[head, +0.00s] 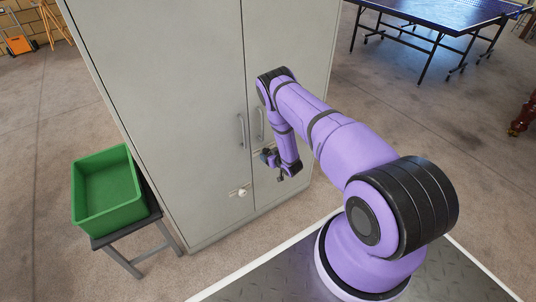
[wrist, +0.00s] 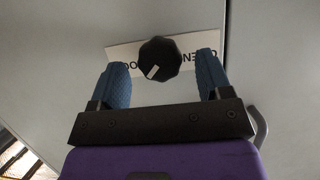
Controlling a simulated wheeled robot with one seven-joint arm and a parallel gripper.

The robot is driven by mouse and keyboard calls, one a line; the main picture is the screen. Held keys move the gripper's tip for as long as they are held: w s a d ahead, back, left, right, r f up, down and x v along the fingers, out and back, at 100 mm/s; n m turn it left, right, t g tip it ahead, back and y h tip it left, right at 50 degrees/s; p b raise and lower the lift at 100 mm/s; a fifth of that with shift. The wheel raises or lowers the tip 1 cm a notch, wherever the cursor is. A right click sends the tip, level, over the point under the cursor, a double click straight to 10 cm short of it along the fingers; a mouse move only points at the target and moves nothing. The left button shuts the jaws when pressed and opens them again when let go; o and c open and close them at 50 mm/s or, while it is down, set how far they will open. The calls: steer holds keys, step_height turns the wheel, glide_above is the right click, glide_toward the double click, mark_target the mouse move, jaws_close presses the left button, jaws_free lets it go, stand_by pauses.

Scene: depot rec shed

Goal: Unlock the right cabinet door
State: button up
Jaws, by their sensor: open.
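The grey cabinet's right door (head: 287,50) is closed. In the wrist view a black faceted knob (wrist: 159,58) with a white mark sits over a white label (wrist: 133,52) with upside-down lettering, partly hidden by the knob and fingers. My gripper (wrist: 163,66) is open, its blue fingers on either side of the knob with gaps showing. In the head view my gripper (head: 269,158) is at the right door, below its handle (head: 259,124), and my arm hides the knob there.
The closed left door (head: 170,70) has its own handle (head: 240,131) and a pale knob (head: 242,193). A green bin (head: 104,188) stands on a small dark table (head: 138,226) at the left. A blue table-tennis table (head: 440,14) is at the back right. Open floor lies right of the cabinet.

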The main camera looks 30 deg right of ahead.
steer(key=shift+x, duration=0.9)
steer(key=c, duration=1.3)
